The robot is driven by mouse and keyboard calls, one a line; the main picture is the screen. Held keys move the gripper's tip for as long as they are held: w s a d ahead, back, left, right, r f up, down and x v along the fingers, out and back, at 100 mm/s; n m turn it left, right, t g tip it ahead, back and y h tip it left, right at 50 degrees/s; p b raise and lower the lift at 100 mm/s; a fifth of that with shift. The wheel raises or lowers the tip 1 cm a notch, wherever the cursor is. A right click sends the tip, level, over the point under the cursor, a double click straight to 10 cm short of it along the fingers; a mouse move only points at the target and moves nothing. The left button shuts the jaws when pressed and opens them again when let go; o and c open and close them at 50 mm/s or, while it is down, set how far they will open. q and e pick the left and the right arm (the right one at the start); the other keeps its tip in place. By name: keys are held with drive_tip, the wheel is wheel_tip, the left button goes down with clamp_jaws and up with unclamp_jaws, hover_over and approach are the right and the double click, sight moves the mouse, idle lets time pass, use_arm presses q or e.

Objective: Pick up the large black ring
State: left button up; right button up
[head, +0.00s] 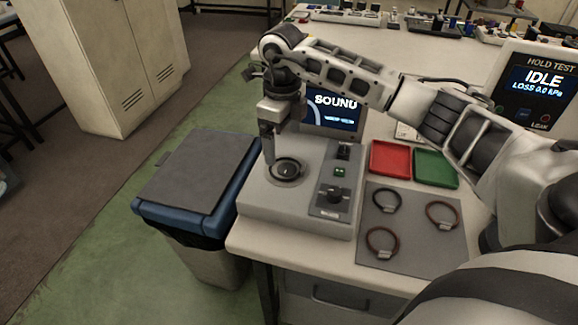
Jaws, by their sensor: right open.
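Three thin rings with small pale tags lie on a grey mat (411,252). The back left ring (375,203) looks black. The right ring (427,216) and the front ring (367,245) look dark reddish brown. The black one looks no larger than the others, so I cannot tell which is the large black ring. My right gripper (269,160) points down above the left part of a grey machine (262,195), beside its round dark recess (286,170), well left of the mat. It is open, and I see nothing held in it. My left gripper is out of view.
A red tray (390,159) and a green tray (436,168) stand behind the mat. A screen (338,108) stands behind the machine, partly hidden by my arm. A HOLD TEST unit (540,88) reads IDLE. A lidded bin (195,170) stands left of the bench.

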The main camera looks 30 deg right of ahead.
sight(284, 167)
drive_tip(key=shift+f+p, duration=0.3)
drive_tip(key=shift+f, duration=2.9)
drive_tip(key=c, duration=1.1)
drive_tip(key=shift+r, duration=0.15)
